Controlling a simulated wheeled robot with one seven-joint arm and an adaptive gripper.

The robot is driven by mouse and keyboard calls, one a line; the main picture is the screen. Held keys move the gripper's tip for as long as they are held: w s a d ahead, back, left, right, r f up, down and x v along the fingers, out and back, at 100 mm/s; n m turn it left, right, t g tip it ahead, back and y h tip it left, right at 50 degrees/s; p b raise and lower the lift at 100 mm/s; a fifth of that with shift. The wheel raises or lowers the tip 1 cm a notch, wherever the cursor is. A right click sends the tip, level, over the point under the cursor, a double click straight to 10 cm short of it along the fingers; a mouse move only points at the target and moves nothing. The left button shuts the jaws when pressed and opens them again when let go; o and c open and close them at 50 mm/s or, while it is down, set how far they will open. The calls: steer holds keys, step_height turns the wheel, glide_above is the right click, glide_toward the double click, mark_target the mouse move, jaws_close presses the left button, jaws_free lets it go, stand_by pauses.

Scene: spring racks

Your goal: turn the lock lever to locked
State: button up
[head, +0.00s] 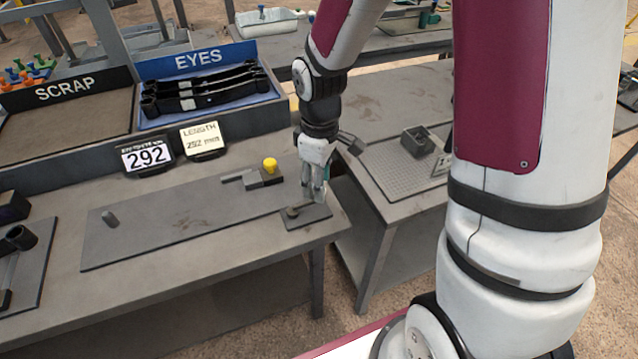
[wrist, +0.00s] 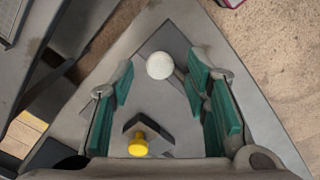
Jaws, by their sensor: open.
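My gripper (head: 317,196) points down over the front right corner of the bench, with its fingers apart and nothing between them. In the wrist view its green pads (wrist: 160,92) stand either side of a gap. A round pale knob (wrist: 160,65) shows there, near the fingertips; I cannot tell whether they touch it. In the head view a dark plate (head: 318,214) with a small round post (head: 292,212) lies beside the gripper. A yellow knob (head: 269,164) stands on a dark block (head: 265,178) left of the gripper. I cannot tell which part is the lock lever.
A flat plate (head: 170,232) with a short peg (head: 110,218) covers much of the bench. Behind it are a 292 display (head: 147,156), a SCRAP tray (head: 68,120) and an EYES tray (head: 215,108) holding black parts. A second bench (head: 395,190) stands right, beyond a gap.

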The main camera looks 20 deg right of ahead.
steer(key=shift+f, duration=0.7)
jaws_close()
